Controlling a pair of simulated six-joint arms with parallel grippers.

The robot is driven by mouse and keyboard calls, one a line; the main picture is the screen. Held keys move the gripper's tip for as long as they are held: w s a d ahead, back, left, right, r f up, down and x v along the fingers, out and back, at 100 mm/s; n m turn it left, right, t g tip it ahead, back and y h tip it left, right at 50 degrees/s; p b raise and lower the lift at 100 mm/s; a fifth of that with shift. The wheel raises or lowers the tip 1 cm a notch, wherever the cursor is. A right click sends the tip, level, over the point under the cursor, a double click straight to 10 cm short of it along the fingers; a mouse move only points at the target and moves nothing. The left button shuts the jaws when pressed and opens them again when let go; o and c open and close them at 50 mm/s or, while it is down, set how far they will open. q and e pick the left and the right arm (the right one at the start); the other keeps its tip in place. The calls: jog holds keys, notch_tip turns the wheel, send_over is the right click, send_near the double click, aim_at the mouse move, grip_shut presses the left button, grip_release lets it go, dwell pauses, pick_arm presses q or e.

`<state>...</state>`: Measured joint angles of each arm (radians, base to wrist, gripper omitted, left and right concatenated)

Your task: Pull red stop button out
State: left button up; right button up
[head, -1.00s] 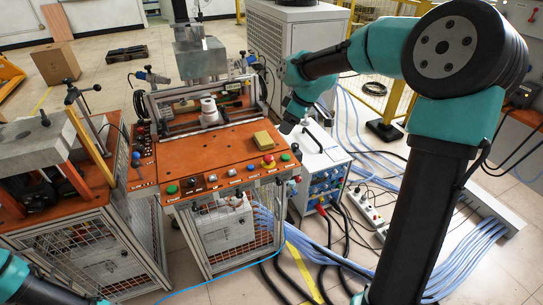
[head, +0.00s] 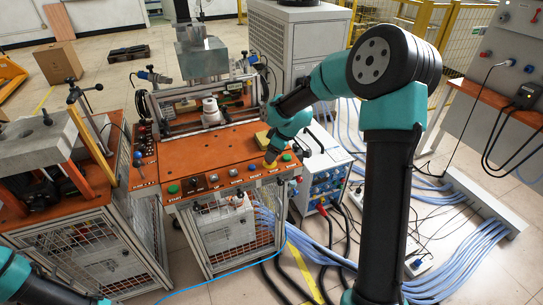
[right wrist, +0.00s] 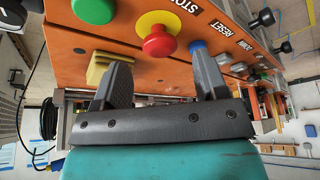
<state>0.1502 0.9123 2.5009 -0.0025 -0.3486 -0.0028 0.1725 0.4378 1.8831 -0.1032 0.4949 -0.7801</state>
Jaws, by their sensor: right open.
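The red stop button (right wrist: 159,42) is a round red mushroom head on a yellow base (right wrist: 157,22), mounted on the orange control panel (right wrist: 235,20). In the right wrist view it lies between the lines of my two fingers, just beyond their tips. My right gripper (right wrist: 162,66) is open and empty, with one finger on each side of the button's line; I see no contact. In the head view my right gripper (head: 270,158) hangs over the panel's front right and hides most of the button. My left gripper is out of view.
A blue button (right wrist: 197,46) sits close to the right fingertip in the wrist view, and a green button (right wrist: 95,10) is on the other side. A yellow block (right wrist: 99,66) stands on the orange worktop (head: 200,157) near the left finger.

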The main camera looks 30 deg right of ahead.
jog(key=shift+x, duration=1.5)
